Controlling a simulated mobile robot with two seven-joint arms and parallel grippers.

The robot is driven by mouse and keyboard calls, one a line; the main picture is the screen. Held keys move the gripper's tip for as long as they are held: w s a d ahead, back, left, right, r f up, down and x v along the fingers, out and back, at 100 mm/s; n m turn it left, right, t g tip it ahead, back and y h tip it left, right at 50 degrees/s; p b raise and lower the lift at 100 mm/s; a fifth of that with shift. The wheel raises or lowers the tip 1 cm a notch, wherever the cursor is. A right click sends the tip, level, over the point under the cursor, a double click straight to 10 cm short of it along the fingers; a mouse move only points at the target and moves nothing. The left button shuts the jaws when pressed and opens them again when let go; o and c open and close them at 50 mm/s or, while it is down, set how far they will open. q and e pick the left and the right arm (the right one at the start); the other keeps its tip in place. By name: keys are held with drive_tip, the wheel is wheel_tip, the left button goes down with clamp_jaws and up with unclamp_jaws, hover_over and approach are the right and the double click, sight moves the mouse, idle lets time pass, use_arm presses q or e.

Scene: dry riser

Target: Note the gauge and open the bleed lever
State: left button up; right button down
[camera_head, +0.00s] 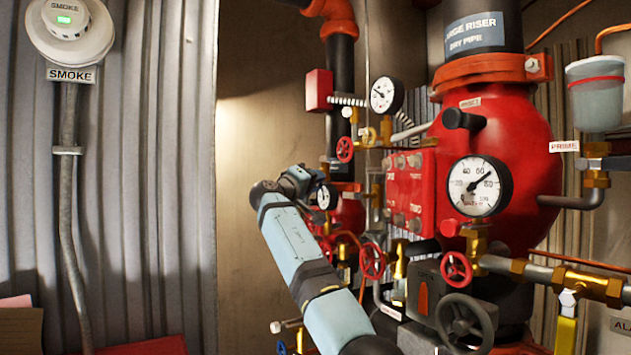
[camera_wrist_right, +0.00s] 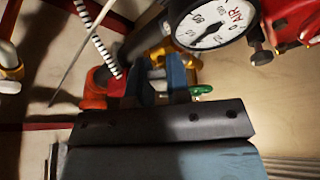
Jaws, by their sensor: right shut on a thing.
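My right gripper (camera_head: 312,184) is at the end of my light blue arm, beside a small round gauge (camera_head: 327,197) in the middle of the head view. In the right wrist view a white gauge marked AIR (camera_wrist_right: 213,22) fills the top right, with a dark needle. There my right gripper (camera_wrist_right: 160,84) has its fingers close together by brass fittings (camera_wrist_right: 165,50) under that gauge. It is shut on a small part, which seems to be the bleed lever; the fingers mostly hide it. A green handle (camera_wrist_right: 201,90) shows just right of the fingers. My left gripper is out of view.
A large red riser valve (camera_head: 520,130) with a big gauge (camera_head: 474,186) stands at right. Another gauge (camera_head: 386,95) is above my gripper. Red handwheels (camera_head: 372,261), a dark handwheel (camera_head: 466,322) and pipes crowd the lower middle. A corrugated wall (camera_head: 150,150) is at left.

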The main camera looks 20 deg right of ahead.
drive_tip(key=shift+r, duration=0.1)
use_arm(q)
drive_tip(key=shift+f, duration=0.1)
use_arm(e)
drive_tip(key=c, duration=1.1)
unclamp_jaws()
use_arm(q)
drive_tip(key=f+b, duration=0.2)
drive_tip(key=b, duration=0.1)
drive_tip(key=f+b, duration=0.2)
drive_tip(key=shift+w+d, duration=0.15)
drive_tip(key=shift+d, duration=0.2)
use_arm(e)
drive_tip(key=v, duration=1.3)
drive_tip(key=shift+s+a, duration=0.15)
drive_tip(key=shift+a, duration=0.2)
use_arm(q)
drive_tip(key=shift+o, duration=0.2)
